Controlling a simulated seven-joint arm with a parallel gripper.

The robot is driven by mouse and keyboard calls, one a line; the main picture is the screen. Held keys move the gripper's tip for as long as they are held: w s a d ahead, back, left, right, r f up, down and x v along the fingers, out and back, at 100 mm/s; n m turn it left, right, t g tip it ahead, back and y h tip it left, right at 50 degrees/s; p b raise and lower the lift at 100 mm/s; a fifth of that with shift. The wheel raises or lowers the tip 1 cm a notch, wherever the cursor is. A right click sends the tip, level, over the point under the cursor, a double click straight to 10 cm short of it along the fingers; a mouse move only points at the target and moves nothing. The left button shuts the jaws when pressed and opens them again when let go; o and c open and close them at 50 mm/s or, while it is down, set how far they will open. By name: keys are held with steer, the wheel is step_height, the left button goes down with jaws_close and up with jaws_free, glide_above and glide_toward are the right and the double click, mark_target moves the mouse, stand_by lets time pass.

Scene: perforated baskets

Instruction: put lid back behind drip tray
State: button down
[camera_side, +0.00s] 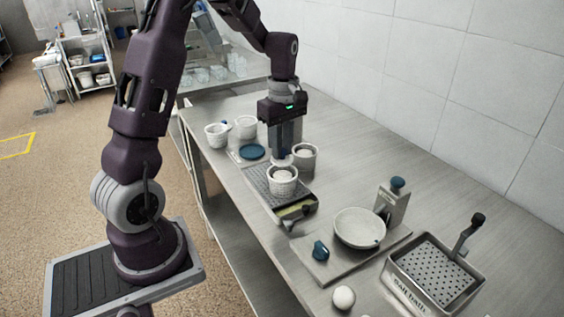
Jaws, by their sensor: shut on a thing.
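My gripper (283,154) points straight down over the far part of the drip tray. It is shut on a small pale lid (281,162) with a dark blue knob between the fingers. The lid is just behind and above a white perforated basket (283,186) filled with white stuff. That basket stands on the grey perforated drip tray (260,184). A second, greyer basket (305,160) with white contents stands just right of my gripper. Whether the lid touches anything is too small to tell.
A blue disc (252,152) lies on a board behind the tray, near two white perforated cups (216,135) (246,127). In front are a white bowl (359,228), a dispenser (393,203), a salt bath (436,274) and a white ball (344,298).

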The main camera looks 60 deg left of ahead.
steer(key=r, duration=0.2)
steer(key=w+r, duration=0.1)
steer(key=r, duration=0.1)
steer(key=shift+r, duration=0.25)
steer(key=w+f, duration=0.8)
steer(key=w, duration=0.3)
steer(key=f, duration=0.6)
steer(key=shift+d+f, duration=0.3)
steer(key=shift+d, duration=0.05)
steer(key=shift+f, duration=0.7)
steer(key=shift+f, duration=0.55)
steer(key=c, duration=1.2)
jaws_free()
steer(key=shift+c, duration=0.2)
